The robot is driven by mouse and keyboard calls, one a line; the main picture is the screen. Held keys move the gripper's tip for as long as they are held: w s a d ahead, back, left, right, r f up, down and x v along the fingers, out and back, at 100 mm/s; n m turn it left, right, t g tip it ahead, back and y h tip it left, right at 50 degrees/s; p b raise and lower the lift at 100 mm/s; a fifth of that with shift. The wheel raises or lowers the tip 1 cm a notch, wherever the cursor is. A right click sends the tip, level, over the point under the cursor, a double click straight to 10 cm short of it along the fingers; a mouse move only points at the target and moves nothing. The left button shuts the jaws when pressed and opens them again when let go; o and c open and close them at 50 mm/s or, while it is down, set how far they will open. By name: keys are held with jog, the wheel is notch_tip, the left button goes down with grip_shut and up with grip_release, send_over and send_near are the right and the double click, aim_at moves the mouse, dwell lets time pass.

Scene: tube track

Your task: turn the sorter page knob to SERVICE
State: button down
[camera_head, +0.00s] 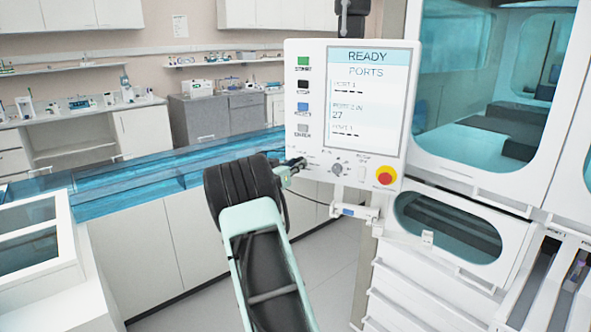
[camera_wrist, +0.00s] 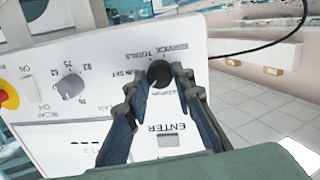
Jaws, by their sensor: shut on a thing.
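The page knob (camera_wrist: 158,73) is a small round dark knob on the white sorter panel (camera_wrist: 110,60). In the wrist view it sits between my two fingertips, with printed labels around it upside down, among them SERVICE and TOTALS. My gripper (camera_wrist: 160,80) is shut on the knob, one finger on each side. In the head view my gripper (camera_head: 297,166) reaches the lower left of the panel and hides most of the knob. Which label the knob points to cannot be told. The screen (camera_head: 370,100) reads READY and PORTS.
A second knob (camera_head: 337,170) and a red stop button on a yellow base (camera_head: 386,176) sit to the right on the panel. Coloured buttons (camera_head: 303,107) run down the panel's left side. A blue-topped counter (camera_head: 120,165) stands behind my arm.

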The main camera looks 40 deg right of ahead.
jog(key=shift+s+d+f+m+t+b, duration=0.1)
jog(key=shift+m+t+b, duration=0.45)
jog(key=shift+m+b, duration=4.1)
jog(key=shift+s+a+f+m+t+b, duration=0.1)
jog(key=shift+m+t+b, duration=0.4)
jog(key=shift+m+b, duration=4.1)
jog(key=shift+s+d+f+m+t+b, duration=0.1)
jog(key=shift+m+t+b, duration=0.45)
jog(key=shift+m+b, duration=4.1)
jog(key=shift+m, duration=0.3)
jog(key=c, duration=1.6)
grip_release()
